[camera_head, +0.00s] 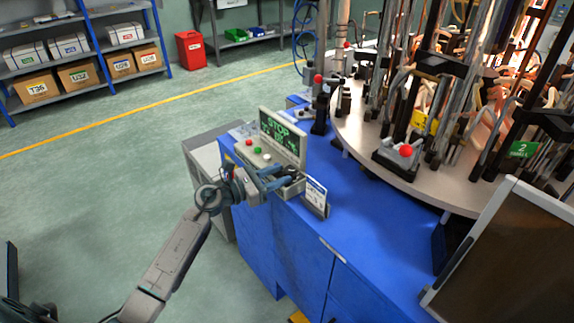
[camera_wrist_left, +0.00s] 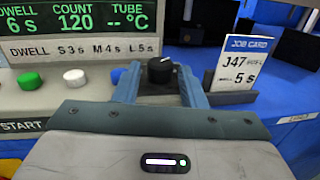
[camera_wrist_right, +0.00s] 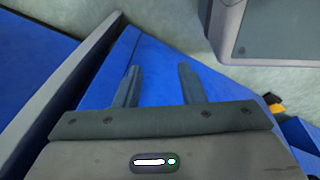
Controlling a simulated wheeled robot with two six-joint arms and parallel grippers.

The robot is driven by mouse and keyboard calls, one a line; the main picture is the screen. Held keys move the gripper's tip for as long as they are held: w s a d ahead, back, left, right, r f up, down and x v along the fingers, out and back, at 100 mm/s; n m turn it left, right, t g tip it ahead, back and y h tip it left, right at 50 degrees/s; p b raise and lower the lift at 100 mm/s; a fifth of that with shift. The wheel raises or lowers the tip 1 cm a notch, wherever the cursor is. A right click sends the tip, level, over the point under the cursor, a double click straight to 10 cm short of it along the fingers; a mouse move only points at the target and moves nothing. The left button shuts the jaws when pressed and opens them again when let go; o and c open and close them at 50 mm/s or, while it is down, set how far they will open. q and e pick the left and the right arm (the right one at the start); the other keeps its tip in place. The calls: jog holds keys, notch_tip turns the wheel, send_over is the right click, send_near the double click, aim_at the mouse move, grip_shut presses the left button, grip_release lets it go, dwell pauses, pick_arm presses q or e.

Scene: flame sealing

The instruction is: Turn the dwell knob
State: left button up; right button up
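The black dwell knob (camera_wrist_left: 160,70) with a pale pointer mark sits on the control panel (camera_wrist_left: 38,100), right of the buttons. My left gripper (camera_wrist_left: 159,78) is open, with one finger on each side of the knob. I cannot tell whether the fingers touch it. In the head view the left gripper (camera_head: 281,178) is at the panel's right end. The display (camera_wrist_left: 75,18) reads dwell 6 s, count 120 and tube "-- °C". The strip below reads S3s, M4s, L5s. My right gripper (camera_wrist_right: 158,84) is open and empty.
Green (camera_wrist_left: 29,80) and white (camera_wrist_left: 74,77) buttons lie left of the knob. The job card's stand is close to the left gripper's right finger. A dark framed panel (camera_head: 510,260) is at right.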

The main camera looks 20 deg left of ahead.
pick_arm(q)
jog(key=shift+w+d, duration=0.35)
jog(key=shift+w, duration=0.1)
pick_arm(e)
jog(key=shift+d+f, duration=0.15)
jog(key=shift+f, duration=0.3)
pick_arm(q)
jog(key=shift+c, duration=0.4)
jog(key=c, duration=0.6)
pick_arm(e)
jog(key=shift+w, duration=0.1)
jog(key=shift+r, duration=0.1)
